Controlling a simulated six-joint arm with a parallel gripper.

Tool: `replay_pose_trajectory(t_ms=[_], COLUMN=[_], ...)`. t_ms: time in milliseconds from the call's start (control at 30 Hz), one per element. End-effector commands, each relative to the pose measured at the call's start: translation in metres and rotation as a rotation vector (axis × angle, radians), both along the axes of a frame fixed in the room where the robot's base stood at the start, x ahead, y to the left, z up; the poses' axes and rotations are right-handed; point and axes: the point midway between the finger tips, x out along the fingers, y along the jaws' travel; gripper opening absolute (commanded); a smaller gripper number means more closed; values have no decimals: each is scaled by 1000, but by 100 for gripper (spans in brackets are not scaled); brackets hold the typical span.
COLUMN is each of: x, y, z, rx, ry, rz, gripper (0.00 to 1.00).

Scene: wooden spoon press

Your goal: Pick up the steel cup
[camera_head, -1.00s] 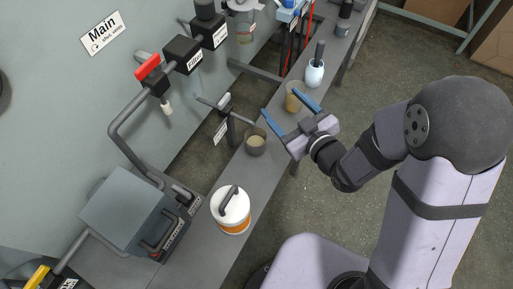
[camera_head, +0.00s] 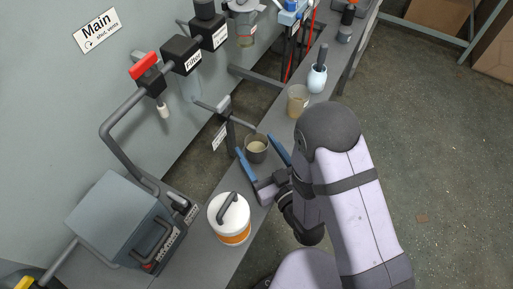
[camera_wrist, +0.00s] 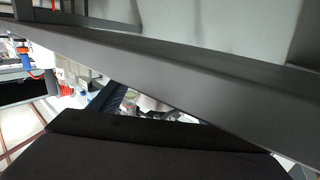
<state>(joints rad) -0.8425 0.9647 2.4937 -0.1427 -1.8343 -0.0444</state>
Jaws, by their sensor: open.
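The steel cup (camera_head: 257,155) is a small grey cup with pale contents, standing upright on the grey bench ledge in the head view. My gripper (camera_head: 256,145) is open, with one blue finger on each side of the cup in the picture. I cannot tell whether the fingers are level with the cup or above it, and no contact is clear. In the wrist view, one blue finger (camera_wrist: 106,100) shows behind the dark gripper body; the cup cannot be made out there.
A white and orange lidded container (camera_head: 231,217) stands close to my gripper on the ledge (camera_head: 201,258). A tan beaker (camera_head: 297,101) and a pale blue vessel (camera_head: 317,79) stand beyond the cup. A lever with a label (camera_head: 219,137) is just left of the cup.

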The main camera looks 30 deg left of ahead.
Motion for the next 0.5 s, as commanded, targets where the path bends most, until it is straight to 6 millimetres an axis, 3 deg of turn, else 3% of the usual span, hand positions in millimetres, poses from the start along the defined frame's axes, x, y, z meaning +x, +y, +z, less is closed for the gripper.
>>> replay_pose_trajectory(t_ms=[500], x=[25], y=[38], z=[-1], rx=[1], ry=[-1], rz=[1], gripper=[70])
